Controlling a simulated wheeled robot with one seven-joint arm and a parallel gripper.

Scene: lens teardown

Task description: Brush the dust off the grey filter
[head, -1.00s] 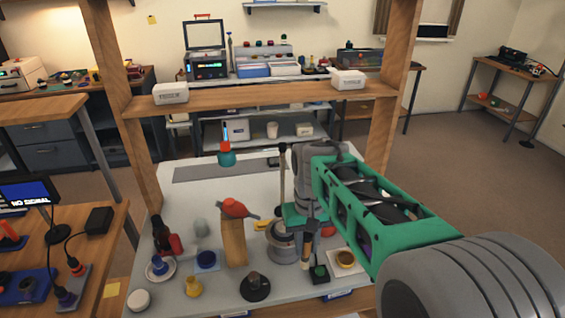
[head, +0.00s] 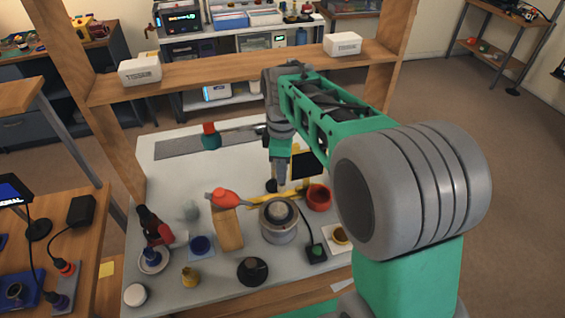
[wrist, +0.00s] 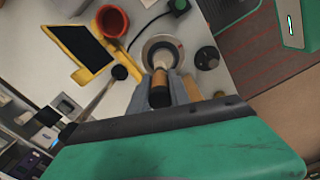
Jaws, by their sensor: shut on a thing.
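My gripper (wrist: 172,92) is shut on a brush (wrist: 159,84) with a dark band and an orange-brown handle end. In the head view my gripper (head: 279,175) points down behind a round grey holder (head: 278,234), and the brush is hard to make out. A rounded grey piece (head: 280,211), perhaps the grey filter, sits in the holder. In the wrist view the holder's ring (wrist: 147,49) lies just beyond the fingertips, with a pale shape in its middle partly covered by the brush. I cannot tell whether the brush touches it. Dust is too small to see.
A red cup (head: 319,196) and a yellow frame with a black panel (head: 303,166) are close by. A wooden block (head: 228,230) stands left of the holder, a black disc (head: 252,271) in front, a green-topped button box (head: 316,252) to the right. A wooden shelf (head: 240,68) crosses behind.

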